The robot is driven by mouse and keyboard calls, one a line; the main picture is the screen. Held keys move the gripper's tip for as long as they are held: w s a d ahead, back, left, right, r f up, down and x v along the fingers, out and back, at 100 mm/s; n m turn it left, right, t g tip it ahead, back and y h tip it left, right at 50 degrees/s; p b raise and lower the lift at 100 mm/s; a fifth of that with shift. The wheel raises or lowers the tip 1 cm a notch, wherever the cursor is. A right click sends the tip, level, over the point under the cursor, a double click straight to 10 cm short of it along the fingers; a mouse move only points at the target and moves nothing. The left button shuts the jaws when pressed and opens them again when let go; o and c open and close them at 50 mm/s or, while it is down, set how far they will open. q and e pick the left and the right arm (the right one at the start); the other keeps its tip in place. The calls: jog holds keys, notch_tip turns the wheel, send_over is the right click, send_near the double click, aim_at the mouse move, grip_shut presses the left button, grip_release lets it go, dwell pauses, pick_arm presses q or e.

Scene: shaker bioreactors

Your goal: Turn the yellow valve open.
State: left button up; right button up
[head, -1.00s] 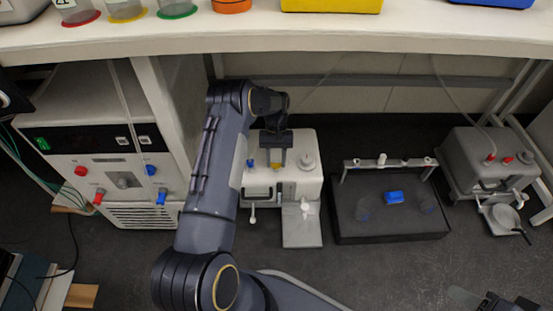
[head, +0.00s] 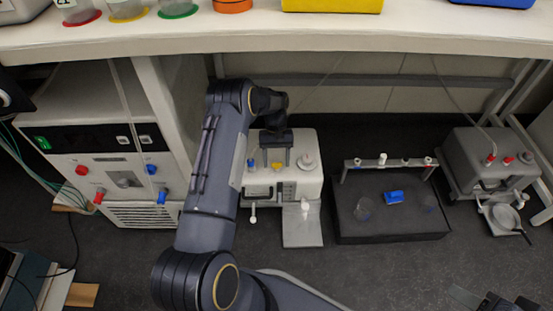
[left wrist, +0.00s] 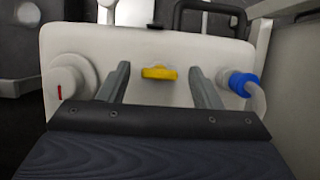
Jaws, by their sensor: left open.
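The yellow valve (head: 277,165) is on the top of the white bioreactor unit (head: 308,182) under the shelf. In the left wrist view the yellow valve (left wrist: 159,72) shows as a small handle lying crosswise on the white panel. My left gripper (head: 277,158) is above the unit, pointing at the valve. Its two grey fingers (left wrist: 160,85) are apart and empty, one on each side of the valve in the picture; I see no contact. A dark part of my own body shows at the bottom right of the head view, too cut off to read as a gripper.
A control cabinet (head: 110,170) stands left, a black shaker platform (head: 388,222) right.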

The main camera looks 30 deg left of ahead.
pick_arm(q)
jog(key=p+v, duration=0.2)
jog(key=v, duration=0.5)
jog(key=shift+r, duration=0.4)
jog(key=shift+a, duration=0.1)
